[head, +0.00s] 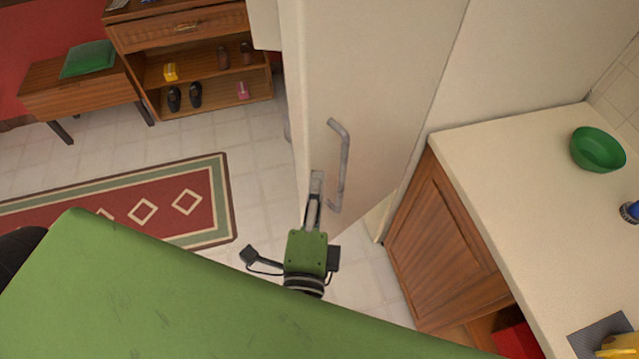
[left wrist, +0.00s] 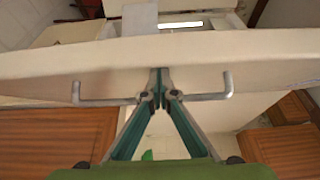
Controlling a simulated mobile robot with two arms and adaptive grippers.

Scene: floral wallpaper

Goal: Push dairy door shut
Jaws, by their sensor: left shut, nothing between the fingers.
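The tall cream dairy door (head: 385,85) stands upright in the middle of the head view, with a bent grey metal handle (head: 344,165) on its face. In the left wrist view the door (left wrist: 60,62) crosses the picture as a broad pale band, and the handle (left wrist: 105,102) runs across in front of it. A lit pale space shows beyond the door's edge. My left gripper (head: 316,183) is shut and empty, its fingertips (left wrist: 158,82) at the door face near the middle of the handle. I cannot tell whether they touch it. My right gripper is not in view.
A cream counter (head: 500,165) over a wooden cabinet stands at the right, with a green bowl (head: 598,149). A wooden shoe shelf (head: 205,95) and bench (head: 75,90) stand at the back left. A red patterned rug (head: 140,200) lies on the tiled floor.

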